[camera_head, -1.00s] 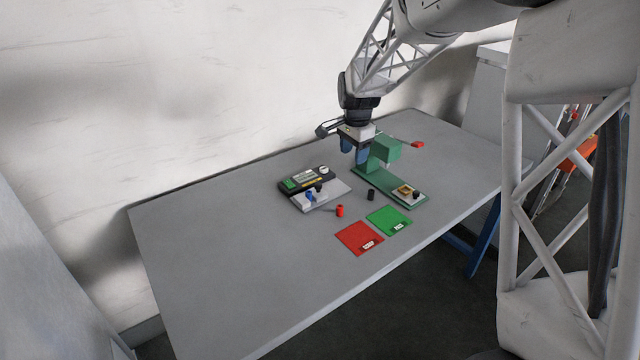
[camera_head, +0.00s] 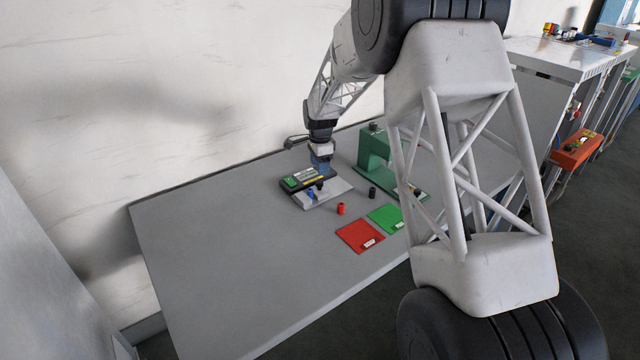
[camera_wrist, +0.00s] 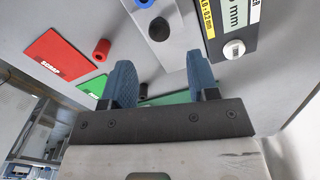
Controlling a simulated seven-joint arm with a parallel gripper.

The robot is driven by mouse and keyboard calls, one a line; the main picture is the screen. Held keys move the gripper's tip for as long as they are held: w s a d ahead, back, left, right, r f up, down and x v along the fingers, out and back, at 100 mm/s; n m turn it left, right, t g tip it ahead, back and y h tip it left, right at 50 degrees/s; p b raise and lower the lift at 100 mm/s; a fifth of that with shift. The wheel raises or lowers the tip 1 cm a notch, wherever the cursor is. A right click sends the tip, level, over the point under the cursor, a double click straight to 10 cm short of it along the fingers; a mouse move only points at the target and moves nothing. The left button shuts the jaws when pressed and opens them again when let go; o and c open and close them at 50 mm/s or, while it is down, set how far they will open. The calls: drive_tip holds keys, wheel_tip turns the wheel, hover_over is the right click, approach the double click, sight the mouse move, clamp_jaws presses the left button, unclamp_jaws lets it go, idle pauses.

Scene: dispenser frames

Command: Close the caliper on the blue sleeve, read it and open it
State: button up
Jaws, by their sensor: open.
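The caliper (camera_head: 331,194) lies on the table with a grey plate and a dark display housing (camera_head: 296,182). The blue sleeve (camera_head: 309,194) stands on the plate beside a black knob (camera_head: 319,185). In the wrist view the sleeve (camera_wrist: 143,2) is cut by the top edge, the black knob (camera_wrist: 159,29) is below it, and the housing (camera_wrist: 222,30) carries a white round knob (camera_wrist: 233,49) at its near end. The full reading is out of view. My gripper (camera_head: 321,166) is above the housing's far right end; its blue fingers (camera_wrist: 161,84) are open and empty.
A green press (camera_head: 374,155) stands right of the caliper, partly behind my arm. A black sleeve (camera_head: 372,193) and a red sleeve (camera_head: 341,209) stand in front. Red (camera_head: 358,236) and green (camera_head: 385,218) mats lie nearer the front edge. The table's left side is clear.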

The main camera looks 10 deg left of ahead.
sight(320, 182)
drive_tip(key=shift+f, duration=0.15)
drive_tip(key=shift+f, duration=3.75)
clamp_jaws()
